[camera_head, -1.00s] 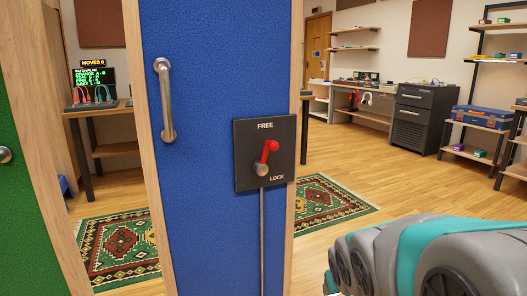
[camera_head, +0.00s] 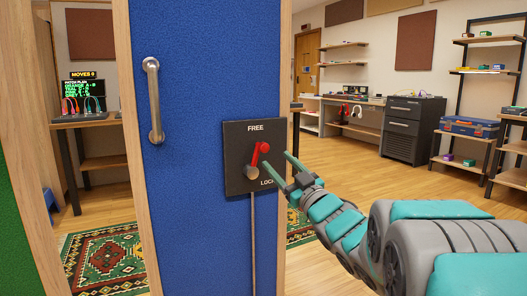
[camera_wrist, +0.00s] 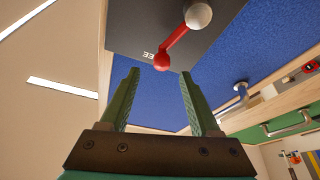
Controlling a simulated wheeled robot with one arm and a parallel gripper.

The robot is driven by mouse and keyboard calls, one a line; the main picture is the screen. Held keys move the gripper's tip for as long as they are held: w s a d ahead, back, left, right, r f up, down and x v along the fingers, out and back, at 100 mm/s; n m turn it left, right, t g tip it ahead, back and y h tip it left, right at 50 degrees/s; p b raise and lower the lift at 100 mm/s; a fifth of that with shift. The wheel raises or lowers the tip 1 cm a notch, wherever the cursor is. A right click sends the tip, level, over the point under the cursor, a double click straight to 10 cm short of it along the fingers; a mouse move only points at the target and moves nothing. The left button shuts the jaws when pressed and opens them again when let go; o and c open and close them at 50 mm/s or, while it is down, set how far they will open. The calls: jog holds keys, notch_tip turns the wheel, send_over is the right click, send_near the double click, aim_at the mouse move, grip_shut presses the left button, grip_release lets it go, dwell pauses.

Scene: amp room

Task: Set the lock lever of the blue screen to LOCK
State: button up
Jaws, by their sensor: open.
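The blue screen (camera_head: 190,80) stands upright in front of me. A dark lock plate (camera_head: 235,135) on its right side is marked FREE at the top and LOCK at the bottom. The red lock lever (camera_head: 263,149) points up towards FREE from its grey pivot. My gripper (camera_head: 276,159) is open, with its fingertips at the plate's right side near the lever. In the wrist view the lever's red knob (camera_wrist: 162,62) appears between and just beyond the open fingertips (camera_wrist: 159,73). I cannot tell whether they touch it. Part of the word LOCK is hidden by a finger.
A steel handle (camera_head: 153,100) sits on the blue screen, left of the plate. A rod (camera_head: 253,240) runs down below the plate. A green panel (camera_head: 20,225) is at the left edge. Desks, a black cabinet (camera_head: 408,130) and shelves stand farther back. Wooden floor lies open at right.

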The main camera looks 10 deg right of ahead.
aim_at(266, 150)
jog(key=shift+w+a+r, duration=0.2)
jog(key=shift+a+r, duration=0.1)
jog(key=shift+x, duration=3.5)
grip_shut()
